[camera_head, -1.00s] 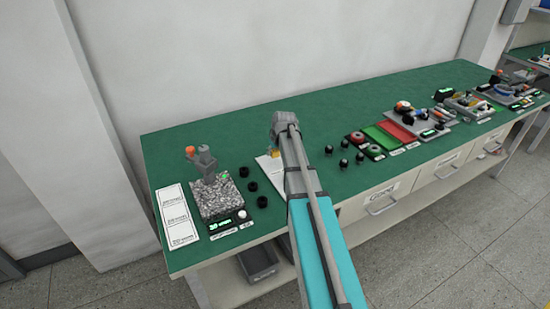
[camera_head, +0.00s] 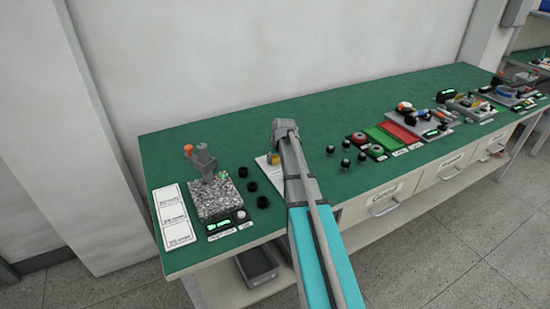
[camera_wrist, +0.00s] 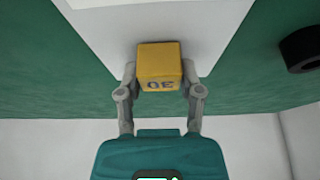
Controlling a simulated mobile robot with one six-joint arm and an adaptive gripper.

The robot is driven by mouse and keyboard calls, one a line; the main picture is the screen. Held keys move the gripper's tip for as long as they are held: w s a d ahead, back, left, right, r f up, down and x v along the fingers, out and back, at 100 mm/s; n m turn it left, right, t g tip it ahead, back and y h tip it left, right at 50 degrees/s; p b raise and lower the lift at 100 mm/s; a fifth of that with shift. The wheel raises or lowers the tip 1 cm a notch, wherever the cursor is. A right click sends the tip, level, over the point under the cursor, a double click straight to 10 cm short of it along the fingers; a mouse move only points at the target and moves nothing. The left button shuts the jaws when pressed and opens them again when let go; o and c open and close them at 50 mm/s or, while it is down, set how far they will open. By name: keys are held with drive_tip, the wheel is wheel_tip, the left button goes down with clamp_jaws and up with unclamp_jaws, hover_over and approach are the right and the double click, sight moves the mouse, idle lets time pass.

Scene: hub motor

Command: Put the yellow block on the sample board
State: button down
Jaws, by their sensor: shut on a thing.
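The yellow block (camera_wrist: 159,66) sits between the two fingers of my gripper (camera_wrist: 159,88) in the wrist view, with dark digits on one face that read upside down. My gripper is shut on it. In the head view the block (camera_head: 273,158) shows as a small yellow patch beside my arm, over a white sheet (camera_head: 264,170). I cannot tell whether it touches the sheet. A white board (camera_head: 174,217) with three printed fields lies at the left end of the green table; its fields look empty. I cannot tell which white piece is the sample board.
A speckled stone stand (camera_head: 215,200) with a grey fixture and a green-lit display is between the white board and my arm. Several black rings (camera_head: 251,186) and black knobs (camera_head: 346,145) lie nearby. Red and green trays (camera_head: 381,136) and other devices fill the table's right side.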

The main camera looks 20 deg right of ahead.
drive_tip(key=shift+f, duration=0.15)
drive_tip(key=shift+c, duration=1.3)
unclamp_jaws()
drive_tip(key=shift+r, duration=0.25)
drive_tip(key=p+v, duration=1.1)
drive_tip(key=v, duration=0.1)
drive_tip(key=shift+a, duration=0.1)
drive_tip(key=s+a+f+g, duration=0.1)
drive_tip(key=s+a+g, duration=0.3)
drive_tip(key=s+a, duration=1.7)
drive_tip(key=shift+s+a+f+g, duration=0.2)
drive_tip(key=shift+a+g, duration=0.1)
drive_tip(key=shift+a, duration=0.45)
drive_tip(key=shift+w, duration=0.1)
